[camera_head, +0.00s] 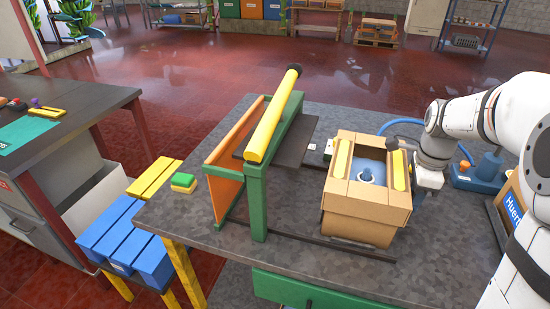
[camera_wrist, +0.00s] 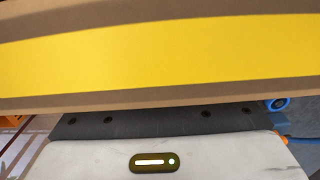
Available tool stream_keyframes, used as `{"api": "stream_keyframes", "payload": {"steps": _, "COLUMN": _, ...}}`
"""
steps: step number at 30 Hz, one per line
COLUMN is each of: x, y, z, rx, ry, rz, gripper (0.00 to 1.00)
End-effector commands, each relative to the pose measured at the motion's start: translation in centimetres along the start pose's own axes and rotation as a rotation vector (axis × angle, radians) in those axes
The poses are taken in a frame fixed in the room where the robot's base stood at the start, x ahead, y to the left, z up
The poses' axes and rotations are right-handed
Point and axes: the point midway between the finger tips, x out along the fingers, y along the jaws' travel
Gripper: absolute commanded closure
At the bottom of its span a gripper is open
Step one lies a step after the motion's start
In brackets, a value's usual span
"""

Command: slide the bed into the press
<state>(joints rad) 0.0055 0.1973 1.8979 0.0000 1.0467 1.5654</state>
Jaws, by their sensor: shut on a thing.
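The press (camera_head: 256,195) is a green frame with an orange side panel and a long yellow bar across its top. A dark plate (camera_head: 293,148) sits inside and sticks out on the right. The bed (camera_head: 366,203), which I take to be the brown box-like carriage with yellow strips and a blue piece inside, stands right of the press, apart from it. My gripper (camera_head: 409,164) is at the bed's right side, shut on it. In the wrist view the bed's yellow strip (camera_wrist: 160,62) with brown edges fills the upper part. My fingertips are hidden there.
Dark rails (camera_head: 345,247) run along the grey table (camera_head: 240,265) under the bed. A green and yellow block (camera_head: 184,183) lies left of the press. A blue device (camera_head: 480,172) with a hose stands behind my arm.

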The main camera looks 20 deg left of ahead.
Motion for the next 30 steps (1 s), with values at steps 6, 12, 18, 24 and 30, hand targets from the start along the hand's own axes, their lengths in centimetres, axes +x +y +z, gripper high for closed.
{"api": "stream_keyframes", "payload": {"steps": 6, "x": 0.0, "y": 0.0, "z": 0.0, "rx": 0.000, "ry": 0.000, "rz": 0.000, "gripper": 0.91}}
{"api": "stream_keyframes", "payload": {"steps": 12, "x": 0.0, "y": 0.0, "z": 0.0, "rx": -0.001, "ry": 0.000, "rz": 0.000, "gripper": 0.91}}
{"api": "stream_keyframes", "payload": {"steps": 18, "x": 0.0, "y": 0.0, "z": 0.3, "rx": -0.002, "ry": 0.000, "rz": 0.000, "gripper": 0.91}}
{"api": "stream_keyframes", "payload": {"steps": 24, "x": 0.0, "y": 0.0, "z": 1.7, "rx": -0.004, "ry": -0.001, "rz": -0.001, "gripper": 0.91}}
{"api": "stream_keyframes", "payload": {"steps": 30, "x": -0.1, "y": 0.0, "z": 3.1, "rx": -0.004, "ry": -0.001, "rz": -0.001, "gripper": 0.91}}
